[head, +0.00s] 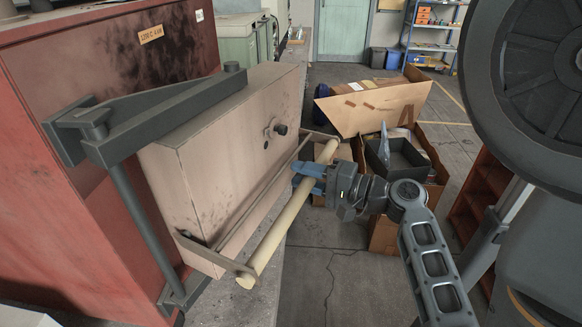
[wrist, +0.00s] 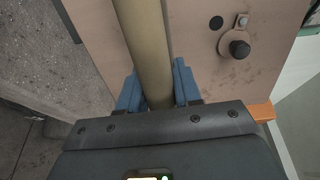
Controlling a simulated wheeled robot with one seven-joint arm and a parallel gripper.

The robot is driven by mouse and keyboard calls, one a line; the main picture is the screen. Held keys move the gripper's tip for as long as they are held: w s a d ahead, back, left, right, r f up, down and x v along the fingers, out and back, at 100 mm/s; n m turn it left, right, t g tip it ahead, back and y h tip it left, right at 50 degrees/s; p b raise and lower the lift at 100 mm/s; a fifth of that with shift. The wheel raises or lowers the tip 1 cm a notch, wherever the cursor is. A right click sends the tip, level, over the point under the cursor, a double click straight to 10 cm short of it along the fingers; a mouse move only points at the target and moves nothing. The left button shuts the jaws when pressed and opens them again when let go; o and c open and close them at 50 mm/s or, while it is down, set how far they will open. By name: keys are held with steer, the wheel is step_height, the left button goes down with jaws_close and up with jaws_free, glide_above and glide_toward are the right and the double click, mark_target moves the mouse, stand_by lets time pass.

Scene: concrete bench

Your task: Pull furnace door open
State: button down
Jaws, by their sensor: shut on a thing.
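The furnace door (head: 225,150) is a thick, pinkish-beige block with dark smudges, carried by a dark grey hinge arm (head: 160,112) on the red furnace (head: 70,210). I cannot tell from these views whether it stands ajar. A cream bar handle (head: 275,240) runs along the door's face, held off it by metal brackets. My gripper (head: 305,176) has its blue fingers shut around the bar towards its far end. In the wrist view the bar (wrist: 147,45) passes between both fingers (wrist: 157,90), and the door face (wrist: 210,70) lies behind it.
A dark knob (head: 280,129) sticks out of the door face above the handle. A wooden shelf unit (head: 486,190) stands to the right. Some bare floor (head: 325,265) shows below the handle.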

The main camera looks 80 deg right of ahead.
mark_target(314, 181)
steer(key=shift+s+a+r+m+g+h, duration=0.1)
steer(key=shift+s+a+m+g+h, duration=0.3)
steer(key=shift+s+a+h, duration=0.55)
steer(key=shift+s+a, duration=0.1)
steer(key=shift+s, duration=0.05)
